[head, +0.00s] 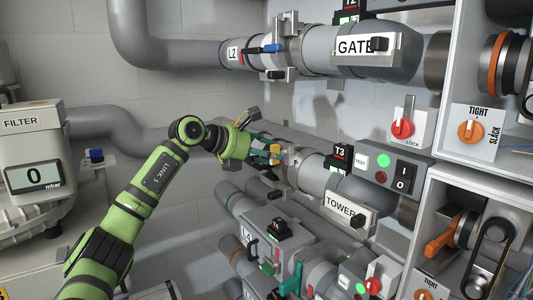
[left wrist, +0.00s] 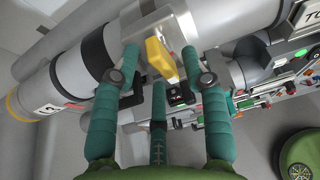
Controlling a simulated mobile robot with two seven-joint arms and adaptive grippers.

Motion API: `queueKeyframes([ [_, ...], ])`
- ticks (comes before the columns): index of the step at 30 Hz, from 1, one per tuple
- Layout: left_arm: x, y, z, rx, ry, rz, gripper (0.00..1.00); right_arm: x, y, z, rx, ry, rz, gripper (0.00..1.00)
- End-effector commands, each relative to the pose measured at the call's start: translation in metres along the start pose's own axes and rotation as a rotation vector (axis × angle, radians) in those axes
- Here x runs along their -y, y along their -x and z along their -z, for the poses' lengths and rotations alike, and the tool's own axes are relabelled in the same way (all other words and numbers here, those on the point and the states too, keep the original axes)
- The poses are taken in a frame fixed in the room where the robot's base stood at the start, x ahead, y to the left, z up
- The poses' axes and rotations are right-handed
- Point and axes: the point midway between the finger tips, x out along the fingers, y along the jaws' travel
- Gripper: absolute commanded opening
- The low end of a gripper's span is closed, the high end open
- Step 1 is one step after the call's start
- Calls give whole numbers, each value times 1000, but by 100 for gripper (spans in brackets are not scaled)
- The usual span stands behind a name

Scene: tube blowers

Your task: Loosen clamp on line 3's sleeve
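Line 3's grey pipe runs across the middle right of the head view, past a T3 box (head: 341,158) and a TOWER plate (head: 349,213). A metal sleeve clamp (head: 289,166) sits around it. In the left wrist view the clamp's yellow lever (left wrist: 160,58) stands between the teal fingers of my left gripper (left wrist: 158,72). The fingers are spread on both sides of the lever, and I see no firm grip on it. In the head view my left gripper (head: 267,155) is at the clamp and partly hides it. My right gripper is not in view.
Line L2 (head: 233,54) runs above, with a blue-handled clamp (head: 265,48) and a GATE plate (head: 366,46). Lower pipes with a clamp (head: 291,281) lie below. A FILTER unit (head: 33,165) stands at the left. Switch panels (head: 394,170) and belt housings crowd the right.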

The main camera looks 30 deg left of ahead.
Motion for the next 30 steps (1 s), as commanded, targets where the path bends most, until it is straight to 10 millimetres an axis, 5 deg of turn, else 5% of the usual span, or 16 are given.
queueKeyframes([
  [7,-1,15,1,-1,-2,-4,45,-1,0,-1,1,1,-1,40],
  [21,-1,105,1,-3,0,-3,45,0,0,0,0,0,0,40],
  [30,0,120,0,-1,0,0,45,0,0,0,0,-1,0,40],
])
